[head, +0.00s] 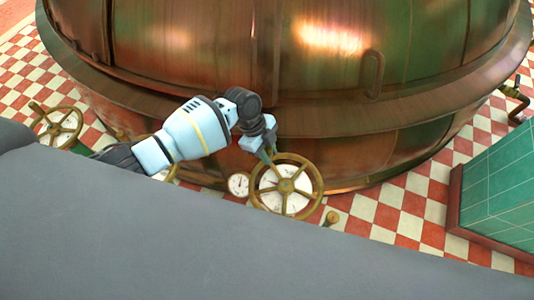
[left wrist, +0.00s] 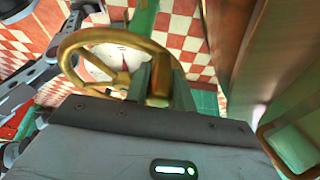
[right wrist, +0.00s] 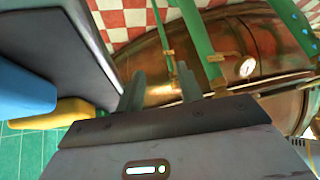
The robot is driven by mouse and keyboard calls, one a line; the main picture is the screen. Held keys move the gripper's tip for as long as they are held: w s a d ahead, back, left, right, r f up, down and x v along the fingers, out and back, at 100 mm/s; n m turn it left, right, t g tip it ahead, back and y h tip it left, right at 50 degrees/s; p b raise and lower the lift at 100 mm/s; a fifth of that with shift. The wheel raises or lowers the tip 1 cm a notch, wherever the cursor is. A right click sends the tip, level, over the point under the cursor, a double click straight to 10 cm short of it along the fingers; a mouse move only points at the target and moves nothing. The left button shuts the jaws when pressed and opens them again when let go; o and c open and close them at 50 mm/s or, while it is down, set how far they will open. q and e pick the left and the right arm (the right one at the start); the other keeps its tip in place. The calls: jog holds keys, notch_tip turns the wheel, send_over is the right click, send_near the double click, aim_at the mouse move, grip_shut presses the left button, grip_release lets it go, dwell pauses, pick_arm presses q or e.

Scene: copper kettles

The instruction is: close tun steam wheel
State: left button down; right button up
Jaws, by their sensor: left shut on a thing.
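A brass spoked handwheel (head: 286,186) stands in front of the big copper vessel (head: 300,60), with a pale dial face showing behind its spokes. I cannot read a label that names it. My left gripper (head: 268,154) is at the wheel's upper left rim. In the left wrist view the wheel (left wrist: 98,36) passes between the fingers, and the left gripper (left wrist: 160,82) is shut on its rim. My right gripper (right wrist: 160,90) shows only in the right wrist view, its fingers apart with nothing between them. The wheel is not clear in that view.
A second brass wheel (head: 57,127) is at the far left, and another is partly hidden below my left arm. A small gauge (head: 238,185) sits beside the held wheel. A green tiled block (head: 500,190) stands at the right. Blue (right wrist: 22,90) and yellow (right wrist: 62,114) objects lie left of my right gripper.

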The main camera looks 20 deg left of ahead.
pick_arm(q)
jog(key=shift+w, duration=0.1)
jog(key=c, duration=1.2)
grip_release()
jog(key=shift+d, duration=0.1)
jog(key=shift+r, duration=0.1)
jog(key=v, duration=0.7)
jog(key=shift+a+r+p, duration=0.25)
jog(key=shift+r+p, duration=0.05)
jog(key=shift+p, duration=0.05)
